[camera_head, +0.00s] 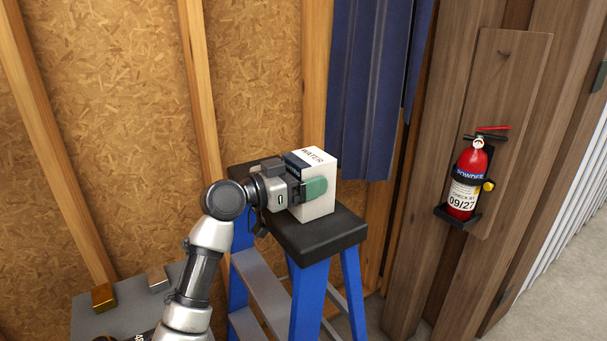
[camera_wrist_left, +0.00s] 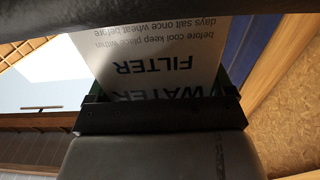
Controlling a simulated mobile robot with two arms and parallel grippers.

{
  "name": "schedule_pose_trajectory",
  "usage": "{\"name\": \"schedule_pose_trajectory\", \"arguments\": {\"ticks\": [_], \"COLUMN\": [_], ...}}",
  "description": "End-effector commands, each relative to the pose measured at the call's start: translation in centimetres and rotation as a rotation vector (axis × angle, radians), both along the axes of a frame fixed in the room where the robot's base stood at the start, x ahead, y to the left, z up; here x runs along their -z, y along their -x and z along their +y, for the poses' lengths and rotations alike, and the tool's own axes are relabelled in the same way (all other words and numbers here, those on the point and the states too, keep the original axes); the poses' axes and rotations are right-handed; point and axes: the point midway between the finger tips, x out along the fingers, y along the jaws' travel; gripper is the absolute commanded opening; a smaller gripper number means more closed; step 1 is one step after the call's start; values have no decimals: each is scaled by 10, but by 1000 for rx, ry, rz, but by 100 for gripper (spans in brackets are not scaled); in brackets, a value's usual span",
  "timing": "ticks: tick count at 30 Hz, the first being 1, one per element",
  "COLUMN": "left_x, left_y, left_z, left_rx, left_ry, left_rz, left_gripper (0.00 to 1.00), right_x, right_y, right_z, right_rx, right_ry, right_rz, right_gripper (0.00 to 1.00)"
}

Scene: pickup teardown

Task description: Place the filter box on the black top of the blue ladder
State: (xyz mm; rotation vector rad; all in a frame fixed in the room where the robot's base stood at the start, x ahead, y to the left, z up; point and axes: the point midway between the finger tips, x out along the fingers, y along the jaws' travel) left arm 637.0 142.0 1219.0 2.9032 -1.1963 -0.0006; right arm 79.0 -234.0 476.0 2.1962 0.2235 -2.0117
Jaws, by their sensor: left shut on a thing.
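The filter box (camera_head: 317,208) is white with a dark label band and the word WATER on its top. My left gripper (camera_head: 305,190) is shut on it, with a green finger pad against its side. The box is upright at the black top (camera_head: 327,238) of the blue ladder (camera_head: 309,295); I cannot tell whether its base touches the surface. In the left wrist view the box (camera_wrist_left: 160,50) shows upside-down printing, WATER FILTER, between the fingers. My right gripper is not in view.
A red fire extinguisher (camera_head: 467,180) hangs on the wooden posts at the right. A blue sheet (camera_head: 367,85) hangs behind the ladder. A grey surface (camera_head: 125,309) with a brass-coloured block (camera_head: 103,297) is at the lower left. A chipboard wall (camera_head: 110,120) stands close behind.

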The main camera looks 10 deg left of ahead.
Motion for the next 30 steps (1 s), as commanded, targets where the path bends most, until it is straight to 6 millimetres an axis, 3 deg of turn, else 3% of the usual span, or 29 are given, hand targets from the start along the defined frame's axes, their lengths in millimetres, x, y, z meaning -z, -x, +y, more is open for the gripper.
{"name": "schedule_pose_trajectory", "arguments": {"ticks": [7, 8, 11, 20, 30], "left_x": [2, 2, 2, -1, 4], "left_y": [0, 0, 0, 1, 47], "left_z": [0, 0, 0, 1, 47], "left_rx": [0, 0, 0, -1, -3], "left_ry": [1, 0, 0, 0, -5], "left_rz": [-3, 0, 0, 0, -2], "left_gripper": [45, 86, 100, 100, 100], "right_x": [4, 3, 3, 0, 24], "right_y": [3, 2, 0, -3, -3], "right_z": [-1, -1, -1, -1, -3], "right_rx": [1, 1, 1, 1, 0], "right_ry": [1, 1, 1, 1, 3], "right_rz": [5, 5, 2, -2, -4], "right_gripper": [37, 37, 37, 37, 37]}}
